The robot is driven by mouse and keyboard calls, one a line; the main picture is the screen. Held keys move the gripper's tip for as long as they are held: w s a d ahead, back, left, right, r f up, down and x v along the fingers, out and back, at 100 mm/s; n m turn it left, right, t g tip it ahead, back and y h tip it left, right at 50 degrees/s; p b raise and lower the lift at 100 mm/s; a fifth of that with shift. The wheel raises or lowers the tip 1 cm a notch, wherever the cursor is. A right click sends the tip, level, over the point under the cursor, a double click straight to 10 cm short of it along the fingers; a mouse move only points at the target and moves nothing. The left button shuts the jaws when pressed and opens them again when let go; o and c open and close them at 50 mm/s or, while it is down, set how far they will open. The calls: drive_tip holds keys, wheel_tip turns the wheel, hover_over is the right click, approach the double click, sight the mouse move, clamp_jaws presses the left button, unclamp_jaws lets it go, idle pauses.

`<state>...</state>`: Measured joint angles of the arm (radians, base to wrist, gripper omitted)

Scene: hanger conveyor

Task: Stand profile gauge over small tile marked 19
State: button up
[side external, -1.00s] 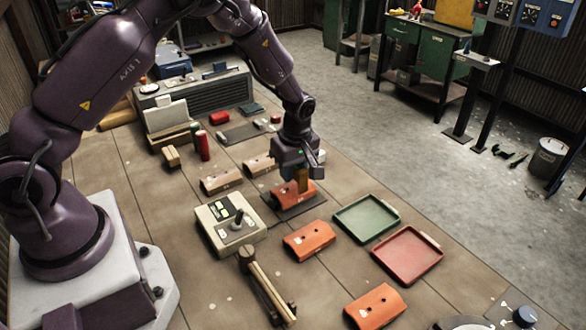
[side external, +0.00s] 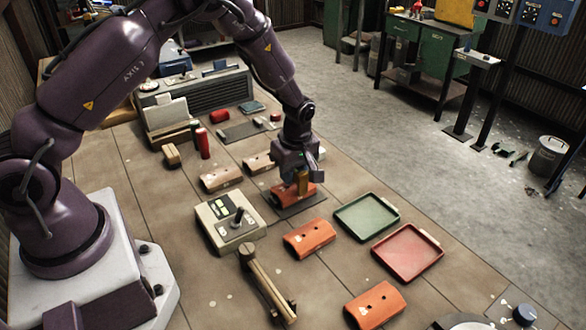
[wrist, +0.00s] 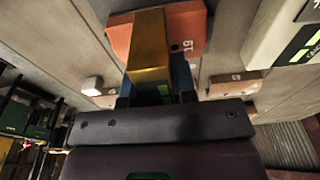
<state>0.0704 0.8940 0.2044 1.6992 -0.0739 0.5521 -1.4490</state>
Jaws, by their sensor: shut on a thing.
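My gripper (side external: 302,177) is shut on the profile gauge (side external: 303,185), a brass-coloured upright block. The gauge also shows in the wrist view (wrist: 148,48), between the blue fingers. An orange curved tile (side external: 285,194) lies on a dark plate (side external: 308,207) under the gauge. In the wrist view the tile (wrist: 191,25) has a rotated mark that looks like 19. The gauge stands over the tile's middle and hides part of it. I cannot tell whether its foot touches the tile.
Two more orange tiles (side external: 309,238) (side external: 375,305) lie in front, and two tan tiles (side external: 220,178) (side external: 258,163) behind. A control box (side external: 231,222) is at left. A green tray (side external: 367,217) and a red tray (side external: 407,252) are at right. A wooden lever (side external: 265,285) lies in front.

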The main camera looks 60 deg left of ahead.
drive_tip(key=shift+f, duration=0.65)
drive_tip(key=o, duration=1)
drive_tip(key=shift+c, duration=0.2)
drive_tip(key=r, duration=0.4)
drive_tip(key=d+r, duration=0.1)
drive_tip(key=r, duration=0.8)
drive_tip(key=shift+d, duration=0.3)
